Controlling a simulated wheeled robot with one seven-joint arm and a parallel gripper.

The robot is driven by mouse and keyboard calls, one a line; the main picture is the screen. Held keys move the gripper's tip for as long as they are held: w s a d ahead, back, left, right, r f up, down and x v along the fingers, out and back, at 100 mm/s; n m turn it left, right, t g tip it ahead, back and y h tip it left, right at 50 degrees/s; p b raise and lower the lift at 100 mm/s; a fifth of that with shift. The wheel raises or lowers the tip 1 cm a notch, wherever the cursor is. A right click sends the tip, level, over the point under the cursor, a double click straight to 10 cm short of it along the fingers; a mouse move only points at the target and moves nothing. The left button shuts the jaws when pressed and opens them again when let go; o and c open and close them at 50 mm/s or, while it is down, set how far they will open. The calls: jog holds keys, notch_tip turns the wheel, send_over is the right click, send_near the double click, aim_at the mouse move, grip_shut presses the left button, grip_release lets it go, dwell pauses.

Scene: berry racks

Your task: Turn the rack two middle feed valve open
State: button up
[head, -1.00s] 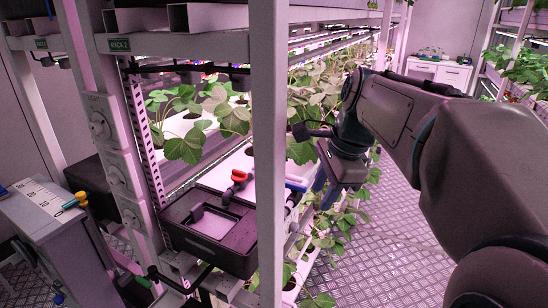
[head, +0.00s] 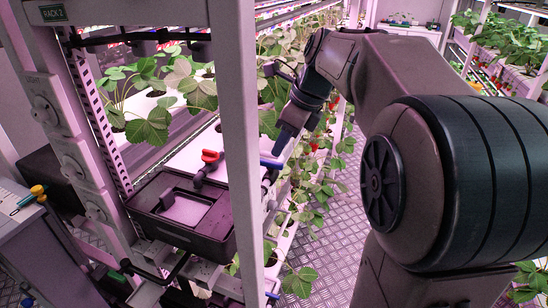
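The rack two sign (head: 52,12) is at the upper left of the head view. A red valve handle (head: 211,157) sits on dark piping above a black tray (head: 140,207) at the rack's end. A blue handle (head: 271,163) shows right of the white post, at about the same height. I cannot tell for sure which is the middle feed valve. My gripper (head: 283,143) points down just above the blue handle in the picture; touching cannot be judged. Its fingers are dark and seen edge-on, so their opening is unclear.
A white upright post (head: 238,120) stands between the red handle and my gripper. Strawberry plants (head: 150,125) fill the rack shelves, and leaves hang close behind my gripper. Another blue handle (head: 272,295) is low by the post. The metal floor aisle (head: 335,225) right of the rack is clear.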

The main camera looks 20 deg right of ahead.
aim_at(272, 162)
jog(key=x, duration=0.5)
jog(key=shift+a+f, duration=0.15)
grip_shut()
